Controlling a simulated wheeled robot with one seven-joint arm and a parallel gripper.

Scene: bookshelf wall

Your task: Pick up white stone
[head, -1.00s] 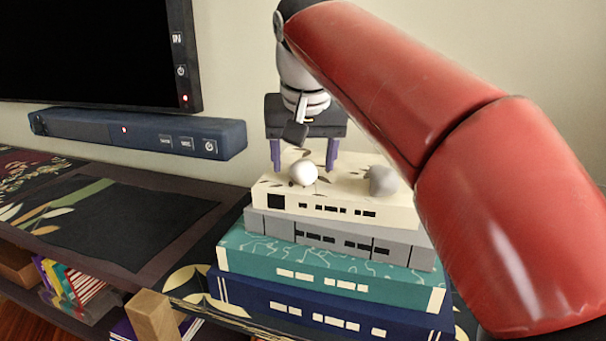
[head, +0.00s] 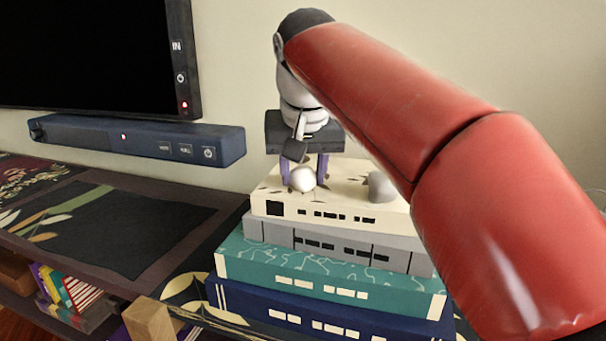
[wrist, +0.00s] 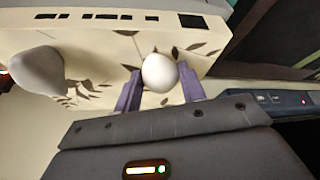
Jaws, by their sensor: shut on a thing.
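The white stone (head: 303,178) is a small smooth egg-like shape on top of the cream book (head: 345,208), the top one of a stack. My gripper (head: 304,178) is at the stone, with a purple finger on each side of it. In the wrist view the white stone (wrist: 160,73) sits between the two purple fingers (wrist: 160,88), which are shut on it. It appears to be at the book's surface; I cannot tell if there is a gap beneath it.
A grey stone (head: 383,187) lies to the right on the same book; it also shows in the wrist view (wrist: 36,70). Grey, teal (head: 330,270) and blue books lie underneath. A dark soundbar (head: 140,139) and a screen (head: 90,50) are at the left.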

